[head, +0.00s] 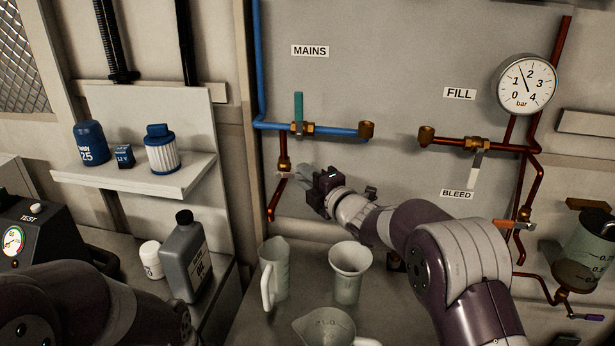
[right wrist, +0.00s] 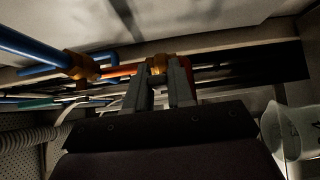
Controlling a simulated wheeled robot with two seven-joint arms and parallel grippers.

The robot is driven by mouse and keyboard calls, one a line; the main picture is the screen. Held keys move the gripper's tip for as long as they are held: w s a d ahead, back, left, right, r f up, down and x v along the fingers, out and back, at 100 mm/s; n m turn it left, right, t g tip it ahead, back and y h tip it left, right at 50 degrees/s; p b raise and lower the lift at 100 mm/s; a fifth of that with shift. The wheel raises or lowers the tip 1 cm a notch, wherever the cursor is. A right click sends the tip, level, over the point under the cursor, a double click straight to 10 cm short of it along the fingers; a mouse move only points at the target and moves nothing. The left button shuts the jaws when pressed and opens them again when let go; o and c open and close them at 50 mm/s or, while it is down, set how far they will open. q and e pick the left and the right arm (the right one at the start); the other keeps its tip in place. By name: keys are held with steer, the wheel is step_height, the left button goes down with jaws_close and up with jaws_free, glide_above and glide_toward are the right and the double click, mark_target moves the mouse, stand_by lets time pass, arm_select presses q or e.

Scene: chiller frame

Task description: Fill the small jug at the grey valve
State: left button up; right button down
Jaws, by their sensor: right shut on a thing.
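My right gripper (head: 304,183) is at the lower valve (head: 283,167) on the copper branch pipe under the MAINS line. Its fingers (right wrist: 165,82) are shut on what looks like that valve's grey lever, mostly hidden between them. The branch's open spout (head: 271,214) points down. A pale translucent jug (head: 273,272) with a handle at left stands upright on the counter below the spout. A flared pale vessel (head: 350,272) stands to its right, and a wider jug (head: 326,328) in front is cut off by the frame. I cannot tell whether they hold water. My left gripper is out of view.
The MAINS valve has a teal lever (head: 298,106), upright. The FILL valve has a pale lever (head: 476,168), hanging down. A pressure gauge (head: 527,84) is at upper right. A grey bottle (head: 186,258) and white tub (head: 151,259) stand at left. A measuring vessel (head: 588,250) hangs at right.

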mark_target(296, 173)
steer(key=shift+r+n+g+p, duration=0.4)
steer(key=shift+r+p, duration=0.1)
steer(key=shift+r, duration=0.05)
steer(key=r+n+h+p, duration=0.1)
steer(key=p, duration=0.1)
steer(key=r+n+g+h+p, duration=0.1)
steer(key=p, duration=0.1)
steer(key=shift+a+r+p, duration=0.2)
steer(key=shift+a+p, duration=0.1)
steer(key=shift+p, duration=0.05)
steer(key=h+p, duration=0.1)
steer(key=p, duration=0.2)
steer(key=a+r+n+g+h+p, duration=0.1)
steer(key=p, duration=0.2)
steer(key=n+g+h+p, duration=0.1)
steer(key=p, duration=0.2)
steer(key=shift+w+a+r+h, duration=0.2)
steer(key=shift+a+r+h, duration=0.05)
steer(key=shift+r+h, duration=0.1)
steer(key=shift+a+f+n+g+h+p, duration=0.1)
steer(key=shift+a+n+g+h+p, duration=0.1)
steer(key=shift+n+g+h+p, duration=0.45)
steer(key=shift+m+t+y, duration=0.25)
steer(key=shift+t+y, duration=0.05)
steer(key=shift+t, duration=0.05)
steer(key=c, duration=1.1)
jaws_free()
steer(key=shift+o, duration=0.2)
steer(key=shift+f, duration=0.1)
